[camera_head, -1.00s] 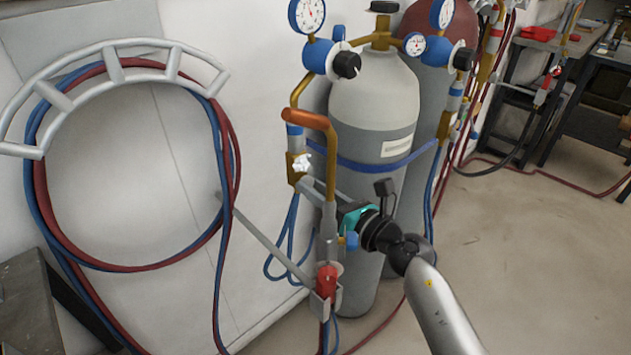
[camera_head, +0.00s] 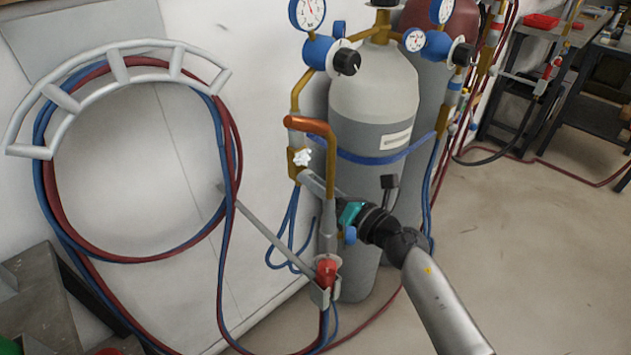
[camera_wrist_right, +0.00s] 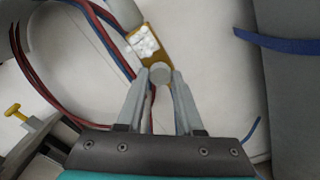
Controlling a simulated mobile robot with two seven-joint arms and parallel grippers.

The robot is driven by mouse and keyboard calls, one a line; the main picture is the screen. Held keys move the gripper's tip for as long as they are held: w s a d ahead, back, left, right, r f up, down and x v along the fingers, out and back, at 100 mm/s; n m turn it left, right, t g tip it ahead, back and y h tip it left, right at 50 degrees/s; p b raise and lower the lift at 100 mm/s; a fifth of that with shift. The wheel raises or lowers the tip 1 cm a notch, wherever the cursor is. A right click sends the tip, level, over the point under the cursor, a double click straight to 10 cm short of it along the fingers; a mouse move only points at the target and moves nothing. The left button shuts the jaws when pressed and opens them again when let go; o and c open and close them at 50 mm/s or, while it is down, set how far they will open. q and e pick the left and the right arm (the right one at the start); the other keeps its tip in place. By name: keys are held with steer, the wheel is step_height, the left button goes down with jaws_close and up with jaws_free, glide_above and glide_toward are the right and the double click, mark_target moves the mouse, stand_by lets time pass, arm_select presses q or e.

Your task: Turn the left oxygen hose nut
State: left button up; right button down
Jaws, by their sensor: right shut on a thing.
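The left oxygen hose nut (camera_wrist_right: 160,73) is a small grey round piece in the right wrist view. It sits at the end of a brass block (camera_wrist_right: 151,46) with a white knob. My right gripper (camera_wrist_right: 160,80) has its two fingers closed on either side of the nut and is shut on it. In the head view, the brass block (camera_head: 299,160) is on the brass pipe left of the grey cylinder, and my right gripper (camera_head: 308,180) reaches it from the lower right. The nut is largely hidden by the fingers there. My left gripper is not in view.
A torch holder with a red fitting (camera_head: 326,272) hangs just below my right gripper. The grey gas cylinder (camera_head: 375,100) stands close behind it. Blue and red hoses (camera_head: 225,200) loop over a wall rack (camera_head: 118,65) at left.

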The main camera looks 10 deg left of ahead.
steer(key=c, duration=0.5)
jaws_free()
steer(key=shift+c, duration=0.2)
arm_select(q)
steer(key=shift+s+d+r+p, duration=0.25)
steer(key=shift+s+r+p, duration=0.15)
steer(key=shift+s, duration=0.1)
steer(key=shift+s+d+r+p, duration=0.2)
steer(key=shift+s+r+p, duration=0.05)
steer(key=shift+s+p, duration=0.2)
arm_select(e)
steer(key=v, duration=1.5)
steer(key=shift+s+d, duration=0.1)
